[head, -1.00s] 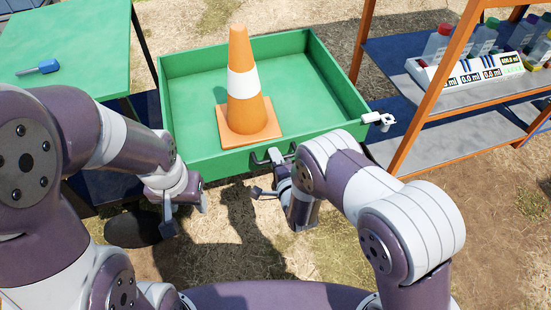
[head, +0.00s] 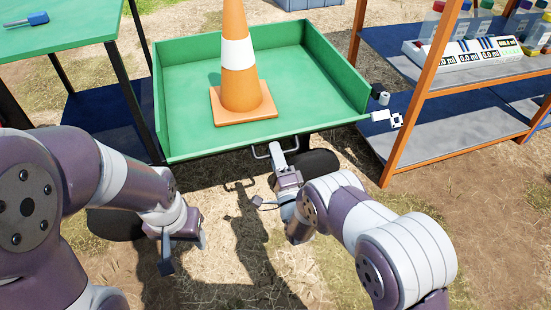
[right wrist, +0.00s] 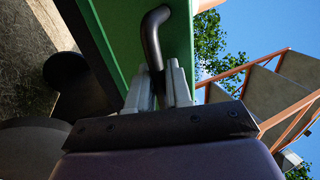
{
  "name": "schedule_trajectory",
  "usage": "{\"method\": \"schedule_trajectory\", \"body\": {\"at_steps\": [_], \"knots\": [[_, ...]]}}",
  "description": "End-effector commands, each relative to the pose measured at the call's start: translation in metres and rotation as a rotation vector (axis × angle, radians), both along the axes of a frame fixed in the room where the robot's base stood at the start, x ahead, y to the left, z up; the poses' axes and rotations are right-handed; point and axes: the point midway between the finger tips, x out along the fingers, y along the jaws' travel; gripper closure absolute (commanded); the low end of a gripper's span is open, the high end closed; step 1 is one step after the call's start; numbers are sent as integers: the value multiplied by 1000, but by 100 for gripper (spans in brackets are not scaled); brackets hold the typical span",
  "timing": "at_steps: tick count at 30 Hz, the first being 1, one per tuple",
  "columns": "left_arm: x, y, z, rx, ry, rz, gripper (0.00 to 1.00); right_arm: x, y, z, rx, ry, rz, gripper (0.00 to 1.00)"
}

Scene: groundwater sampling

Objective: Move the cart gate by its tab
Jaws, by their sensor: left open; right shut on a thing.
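The cart (head: 172,75) is a green tray with raised side and back walls. Its front gate (head: 215,146) is folded outward, running on from the tray floor with no upright front wall. A dark bent tab (head: 260,152) sticks out from the gate's front edge. My right gripper (head: 278,160) is shut on the tab; the right wrist view shows the dark tab (right wrist: 152,40) between the fingers, against the green panel. A white latch piece (head: 386,118) sits at the gate's right end. My left gripper (head: 185,250) is open and empty, left of the tab and below the gate.
An orange-and-white cone (head: 238,70) stands on the tray. An orange-framed shelf (head: 400,130) with bottles and a white instrument (head: 475,58) is close on the right. A green table (head: 70,40) with a blue tool is at left. Dry ground lies in front.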

Motion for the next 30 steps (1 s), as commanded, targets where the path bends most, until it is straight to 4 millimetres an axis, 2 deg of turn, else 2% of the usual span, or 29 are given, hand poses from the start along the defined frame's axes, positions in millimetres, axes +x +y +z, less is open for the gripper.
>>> {"method": "schedule_trajectory", "body": {"at_steps": [1, 11, 18, 23, 30], "knots": [[0, 0, -5, 0, 0, 0, 45, -1, 0, -9, -2, 6, 1, 100], [0, 0, -20, 0, 0, 0, 45, -5, -1, -40, -3, 10, 1, 100], [0, 0, -40, 0, 0, 0, 45, -3, -1, -61, -2, 8, 1, 100], [0, 0, -54, 0, 0, 0, 45, -1, 0, -70, 0, 5, 2, 100], [0, 0, -67, 0, 0, 0, 45, 2, 1, -76, 30, -89, 2, 100]]}}
